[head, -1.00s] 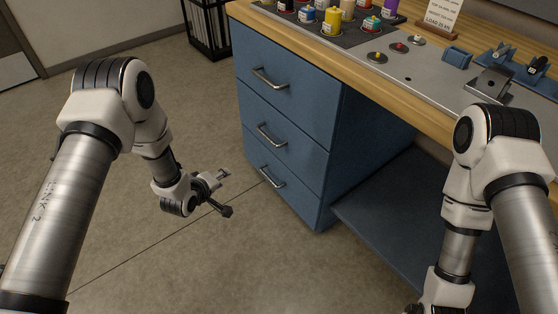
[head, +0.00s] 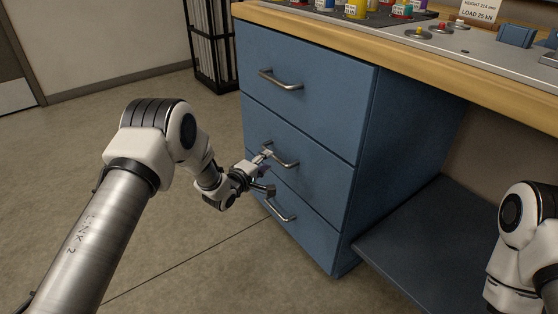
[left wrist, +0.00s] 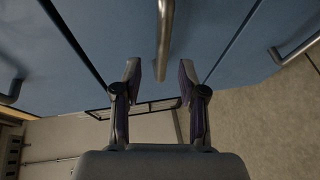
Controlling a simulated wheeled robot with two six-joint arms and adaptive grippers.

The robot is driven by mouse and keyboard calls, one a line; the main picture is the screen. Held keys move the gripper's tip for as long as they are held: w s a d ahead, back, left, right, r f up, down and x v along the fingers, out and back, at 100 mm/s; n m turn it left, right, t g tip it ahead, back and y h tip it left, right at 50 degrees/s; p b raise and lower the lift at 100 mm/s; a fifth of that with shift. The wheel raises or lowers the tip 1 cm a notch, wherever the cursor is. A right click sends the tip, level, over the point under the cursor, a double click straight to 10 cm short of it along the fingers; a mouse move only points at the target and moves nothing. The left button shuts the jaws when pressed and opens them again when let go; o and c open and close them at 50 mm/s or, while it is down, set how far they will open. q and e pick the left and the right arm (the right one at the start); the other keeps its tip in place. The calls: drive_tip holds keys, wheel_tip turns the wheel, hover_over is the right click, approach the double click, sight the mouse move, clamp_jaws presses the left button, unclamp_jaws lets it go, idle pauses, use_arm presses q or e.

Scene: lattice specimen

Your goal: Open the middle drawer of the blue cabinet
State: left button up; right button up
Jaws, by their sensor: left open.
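The blue cabinet (head: 410,140) has three drawers, all shut flush. The middle drawer (head: 325,175) has a silver bar handle (head: 282,158). My left gripper (head: 268,173) is open and empty, right in front of the middle drawer. One finger appears by the handle's left end, the other lower down. In the left wrist view, the middle handle (left wrist: 165,40) shows in line with the gap between my two spread fingers (left wrist: 160,72). I cannot tell whether either finger touches it. My right gripper is out of view; only part of that arm shows at the right edge.
The top drawer handle (head: 280,80) and bottom drawer handle (head: 280,210) lie above and below. The wooden worktop (head: 420,65) overhangs the cabinet. A low blue shelf (head: 430,245) is at its right. The floor (head: 210,275) in front is clear.

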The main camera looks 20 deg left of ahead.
sight(273, 157)
use_arm(q)
drive_tip(key=x, duration=0.1)
drive_tip(key=b+x, duration=0.1)
drive_tip(key=x, duration=0.1)
drive_tip(key=b+x, duration=0.1)
drive_tip(key=x, duration=0.1)
drive_tip(key=shift+f, duration=0.35)
drive_tip(key=shift+w+d+r, duration=0.1)
drive_tip(key=shift+w, duration=0.3)
drive_tip(key=shift+c, duration=0.3)
clamp_jaws()
drive_tip(key=shift+s, duration=0.15)
